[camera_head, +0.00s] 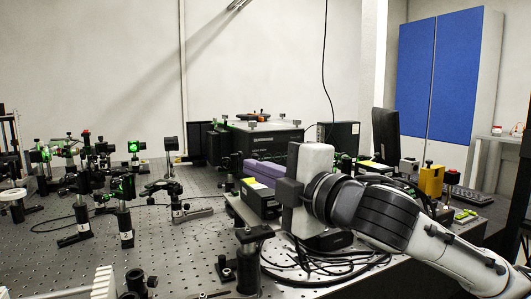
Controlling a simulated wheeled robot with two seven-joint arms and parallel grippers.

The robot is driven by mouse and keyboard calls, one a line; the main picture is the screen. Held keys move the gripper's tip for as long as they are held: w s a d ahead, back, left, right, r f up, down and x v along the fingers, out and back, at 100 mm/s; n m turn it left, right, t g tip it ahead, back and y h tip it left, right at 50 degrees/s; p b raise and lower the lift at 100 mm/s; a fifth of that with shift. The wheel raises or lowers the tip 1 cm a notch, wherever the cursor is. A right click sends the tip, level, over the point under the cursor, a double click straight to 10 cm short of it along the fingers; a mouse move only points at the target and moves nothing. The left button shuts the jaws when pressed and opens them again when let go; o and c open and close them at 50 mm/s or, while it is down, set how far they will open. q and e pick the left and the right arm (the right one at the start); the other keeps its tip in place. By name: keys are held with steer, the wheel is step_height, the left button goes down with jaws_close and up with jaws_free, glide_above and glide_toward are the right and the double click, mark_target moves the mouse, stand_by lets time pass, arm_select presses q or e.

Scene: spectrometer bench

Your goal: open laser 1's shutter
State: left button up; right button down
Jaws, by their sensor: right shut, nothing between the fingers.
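My right gripper (287,191) reaches in from the right over the bench, its fingers shut and empty. Its fingers are close to a black box with a yellow label (259,199) and a purple block (265,171) on or behind it; I cannot tell whether they touch. A larger black laser-like housing (262,142) stands behind, with a pale top. I cannot tell which unit is laser 1, and no shutter can be made out clearly. My gripper and arm hide part of the bench behind them. My left gripper is not in view.
The perforated optical table (185,262) carries several post-mounted optics at left, some glowing green. Coiled black cables (330,272) lie below my right arm. A dark monitor (385,137) and a yellow block (431,181) stand at right. A dark post mount (250,258) stands in front.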

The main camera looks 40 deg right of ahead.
steer(key=w, duration=0.4)
steer(key=shift+w+r+p, duration=0.1)
steer(key=shift+r+p, duration=0.05)
steer(key=shift+p, duration=0.15)
steer(key=d, duration=0.2)
steer(key=w+d+b, duration=0.1)
steer(key=shift+w+f, duration=0.1)
steer(key=shift+f, duration=0.25)
steer(key=shift+w+d+r, duration=0.1)
steer(key=shift+w+d, duration=0.05)
steer(key=shift+d, duration=0.35)
